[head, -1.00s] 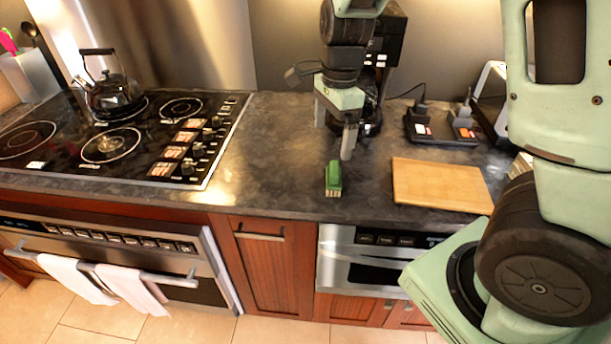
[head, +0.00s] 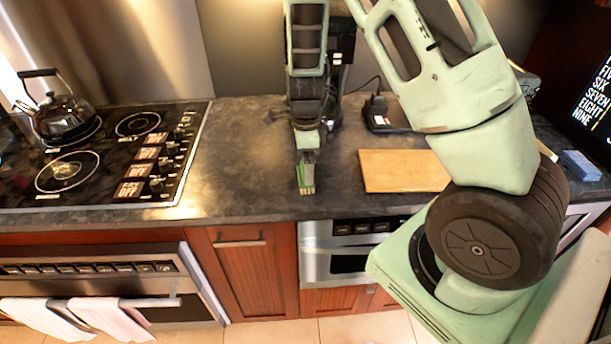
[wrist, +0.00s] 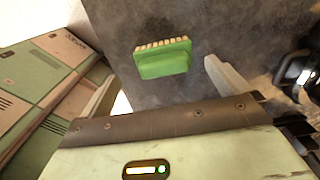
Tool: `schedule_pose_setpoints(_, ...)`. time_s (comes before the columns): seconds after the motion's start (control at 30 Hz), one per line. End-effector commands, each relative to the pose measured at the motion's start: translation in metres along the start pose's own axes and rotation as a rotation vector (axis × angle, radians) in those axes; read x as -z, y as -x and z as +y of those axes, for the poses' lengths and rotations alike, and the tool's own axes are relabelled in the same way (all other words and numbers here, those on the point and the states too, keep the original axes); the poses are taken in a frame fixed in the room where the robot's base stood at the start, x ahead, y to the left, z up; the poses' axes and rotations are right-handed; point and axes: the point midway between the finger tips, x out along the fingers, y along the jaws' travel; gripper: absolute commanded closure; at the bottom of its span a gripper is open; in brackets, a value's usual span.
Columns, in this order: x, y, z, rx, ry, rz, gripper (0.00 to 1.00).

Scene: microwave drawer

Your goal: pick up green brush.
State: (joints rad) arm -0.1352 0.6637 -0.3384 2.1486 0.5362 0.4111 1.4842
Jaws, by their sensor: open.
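The green brush (head: 306,180) lies on the dark counter near its front edge, left of the cutting board. In the wrist view the brush (wrist: 163,58) shows its green back and a row of pale bristles along its far side. My gripper (head: 306,165) is directly above or just behind the brush and hides part of it in the head view. In the wrist view my gripper (wrist: 160,85) is open, with one finger to the left and one to the right of the brush. The brush is between and beyond the fingertips, and no contact is visible.
A wooden cutting board (head: 402,171) lies right of the brush. A black stovetop (head: 100,158) with a kettle (head: 62,112) is to the left. A black appliance (head: 342,62) stands behind my arm. The counter (head: 240,150) between stove and brush is clear.

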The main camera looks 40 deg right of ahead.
Motion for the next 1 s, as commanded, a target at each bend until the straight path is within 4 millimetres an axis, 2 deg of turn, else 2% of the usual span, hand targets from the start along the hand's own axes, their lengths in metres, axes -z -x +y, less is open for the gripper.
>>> schedule_pose_setpoints(0.17,0.001,-0.010,-0.001,-0.002,-0.001,0.000,0.00)
schedule_pose_setpoints(0.5,0.001,-0.051,-0.005,-0.001,0.000,0.001,0.00)
schedule_pose_setpoints(0.8,0.001,-0.056,-0.005,0.002,0.001,0.000,0.00)
schedule_pose_setpoints(0.97,0.001,-0.056,-0.005,0.001,0.001,0.000,0.44)
schedule_pose_setpoints(1.0,0.001,-0.056,-0.005,0.001,0.001,0.000,0.46)
